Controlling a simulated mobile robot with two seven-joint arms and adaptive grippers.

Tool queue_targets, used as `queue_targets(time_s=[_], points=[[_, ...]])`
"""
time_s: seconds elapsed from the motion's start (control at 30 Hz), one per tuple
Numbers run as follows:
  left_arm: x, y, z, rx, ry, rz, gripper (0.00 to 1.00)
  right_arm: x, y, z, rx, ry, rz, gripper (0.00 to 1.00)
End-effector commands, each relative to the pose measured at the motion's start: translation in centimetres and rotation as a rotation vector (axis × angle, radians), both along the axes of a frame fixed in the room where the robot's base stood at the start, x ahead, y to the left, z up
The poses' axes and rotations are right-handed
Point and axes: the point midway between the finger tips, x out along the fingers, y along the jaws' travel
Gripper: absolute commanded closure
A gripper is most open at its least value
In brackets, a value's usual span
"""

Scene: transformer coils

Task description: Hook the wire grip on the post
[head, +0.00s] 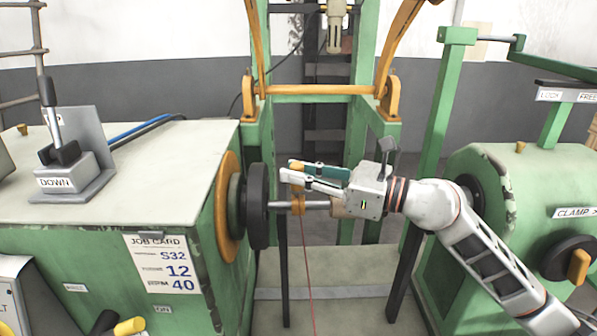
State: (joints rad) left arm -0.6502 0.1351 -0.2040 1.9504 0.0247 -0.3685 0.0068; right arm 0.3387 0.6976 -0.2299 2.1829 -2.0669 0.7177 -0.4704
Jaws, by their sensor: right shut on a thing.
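My right gripper (298,174) reaches in from the right at the middle of the head view, its fingers pointing left. It is shut on what looks like the orange wire grip (298,206), which shows above and below the fingers. A thin red wire (308,270) runs down from below the grip. The grip's middle is hidden by the fingers. A horizontal metal shaft (316,204) passes just below the gripper, near the grip; I cannot tell whether they touch. I cannot tell for certain which part is the post. My left gripper is out of view.
The green headstock (110,200) at left carries a dark round disc (257,206) and a lever (52,122) by a DOWN label. An orange-armed frame (320,90) stands behind. A green tailstock (520,185) is at right.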

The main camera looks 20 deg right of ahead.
Motion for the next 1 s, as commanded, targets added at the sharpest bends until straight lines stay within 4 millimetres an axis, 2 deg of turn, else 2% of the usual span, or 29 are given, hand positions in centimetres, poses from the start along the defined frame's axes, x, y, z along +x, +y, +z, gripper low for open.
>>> queue_targets(time_s=[0.73, 0.77, 0.83, 1.0], points=[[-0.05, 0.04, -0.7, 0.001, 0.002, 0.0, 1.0, 0.02, -0.02, -0.95, 0.0, 0.0, 0.0, 1.0], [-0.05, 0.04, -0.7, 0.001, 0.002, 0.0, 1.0, 0.02, -0.02, -0.94, 0.0, 0.0, 0.0, 0.81], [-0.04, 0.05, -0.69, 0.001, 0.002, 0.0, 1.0, 0.02, -0.02, -0.94, 0.0, 0.0, 0.0, 0.64], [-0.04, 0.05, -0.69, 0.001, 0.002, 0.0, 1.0, 0.02, -0.02, -0.93, 0.0, 0.0, 0.0, 0.64]])
